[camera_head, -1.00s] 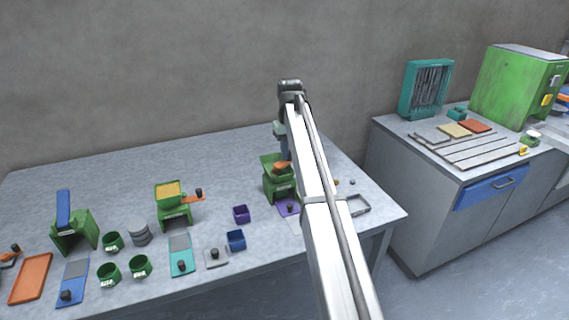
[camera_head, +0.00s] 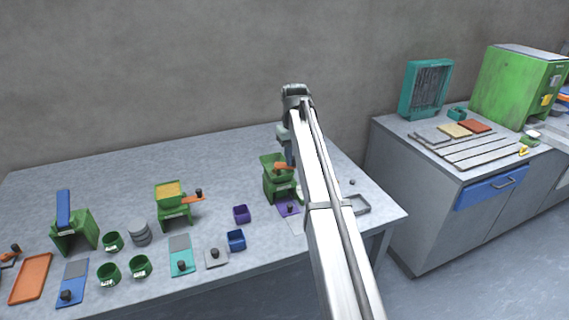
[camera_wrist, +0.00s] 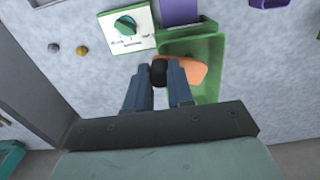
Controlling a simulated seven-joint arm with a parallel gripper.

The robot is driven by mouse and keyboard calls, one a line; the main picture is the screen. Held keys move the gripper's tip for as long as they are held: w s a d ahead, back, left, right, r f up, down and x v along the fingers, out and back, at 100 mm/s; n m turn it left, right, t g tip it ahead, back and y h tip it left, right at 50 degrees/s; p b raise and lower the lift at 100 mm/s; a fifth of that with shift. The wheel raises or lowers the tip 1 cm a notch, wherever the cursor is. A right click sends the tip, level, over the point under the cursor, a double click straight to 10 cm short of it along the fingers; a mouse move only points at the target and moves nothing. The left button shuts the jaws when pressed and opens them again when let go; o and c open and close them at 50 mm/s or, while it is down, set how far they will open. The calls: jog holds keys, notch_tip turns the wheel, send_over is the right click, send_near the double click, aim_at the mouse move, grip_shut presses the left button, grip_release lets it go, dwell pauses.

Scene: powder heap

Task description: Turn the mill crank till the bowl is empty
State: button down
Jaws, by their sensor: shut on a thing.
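The green mill (camera_head: 272,184) stands at the right part of the table, with an orange crank (camera_head: 281,166) at its top. In the wrist view, my gripper (camera_wrist: 160,84) is shut on the black knob (camera_wrist: 158,68) of the orange crank (camera_wrist: 190,70). The green bowl (camera_wrist: 216,62) of the mill lies under and beside the crank. The part of the bowl's inside that shows is bare green; the crank and my fingers hide the rest. My arm covers the mill's right side in the head view.
A purple slide (camera_wrist: 180,11) and a white card with a green dial (camera_wrist: 143,40) lie beside the mill. A second mill (camera_head: 176,212) with yellow powder stands left. Green cups, a purple box (camera_head: 241,214) and a blue box (camera_head: 236,240) stand nearby. The table's back is clear.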

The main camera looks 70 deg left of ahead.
jog(key=shift+s+d, duration=0.55)
jog(key=shift+d, duration=0.15)
jog(key=shift+s+d, duration=0.15)
jog(key=shift+s, duration=1.15)
jog(key=shift+s+d, duration=0.1)
jog(key=shift+s, duration=1.2)
jog(key=shift+s+a, duration=0.1)
jog(key=shift+s+a, duration=0.6)
jog(key=shift+a, duration=0.05)
